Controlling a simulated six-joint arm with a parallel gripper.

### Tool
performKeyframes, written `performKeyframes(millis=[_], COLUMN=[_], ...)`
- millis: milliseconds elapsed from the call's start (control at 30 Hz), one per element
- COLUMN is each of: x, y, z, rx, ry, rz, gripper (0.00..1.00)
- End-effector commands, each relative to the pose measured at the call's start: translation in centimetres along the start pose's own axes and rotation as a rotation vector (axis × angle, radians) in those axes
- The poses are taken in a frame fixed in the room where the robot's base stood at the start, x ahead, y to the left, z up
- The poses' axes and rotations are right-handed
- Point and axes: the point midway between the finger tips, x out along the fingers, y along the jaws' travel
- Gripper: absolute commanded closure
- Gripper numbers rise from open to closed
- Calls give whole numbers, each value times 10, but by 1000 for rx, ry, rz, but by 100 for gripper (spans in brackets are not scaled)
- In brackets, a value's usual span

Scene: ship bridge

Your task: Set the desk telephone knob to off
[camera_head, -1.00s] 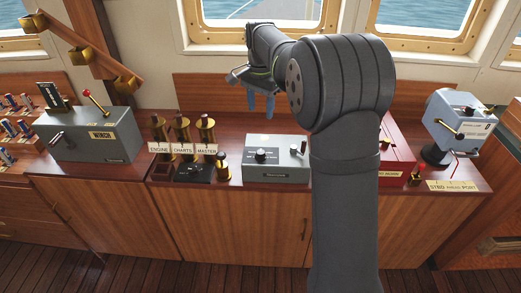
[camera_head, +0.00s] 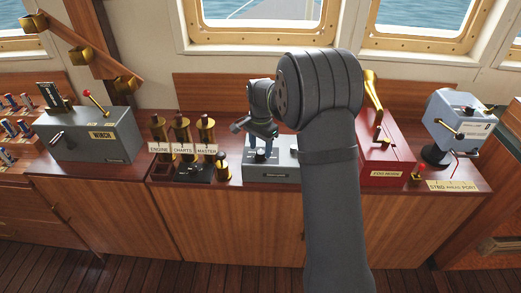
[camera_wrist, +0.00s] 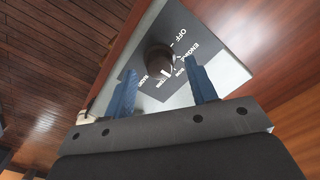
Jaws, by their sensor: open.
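The desk telephone is a grey box (camera_head: 262,174) on the wooden counter, partly hidden by my arm in the head view. Its dark round knob (camera_wrist: 158,60) shows in the wrist view on a dark dial plate with white lettering. "OFF" (camera_wrist: 184,36) is printed to the knob's upper right, with "ENGINE" beside it and more words below. I cannot tell which word the knob points to. My gripper (camera_head: 262,152) is over the box, pointing down. Its blue fingers are open, one on each side of the knob in the wrist view (camera_wrist: 159,66); contact cannot be told.
A grey winch box (camera_head: 88,137) is farther left. A red box (camera_head: 390,155) with a yellow lever and a blue-grey device (camera_head: 459,122) stand to the right.

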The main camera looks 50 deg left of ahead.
Motion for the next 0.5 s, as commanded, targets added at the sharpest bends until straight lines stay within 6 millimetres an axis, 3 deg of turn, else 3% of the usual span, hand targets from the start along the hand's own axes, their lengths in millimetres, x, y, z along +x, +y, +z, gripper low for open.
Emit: performKeyframes(millis=[133,467,500], x=[13,16,16], y=[0,0,0], z=[0,0,0], rx=[0,0,0], ry=[-1,0,0], rz=[2,0,0], gripper=[48,48,56])
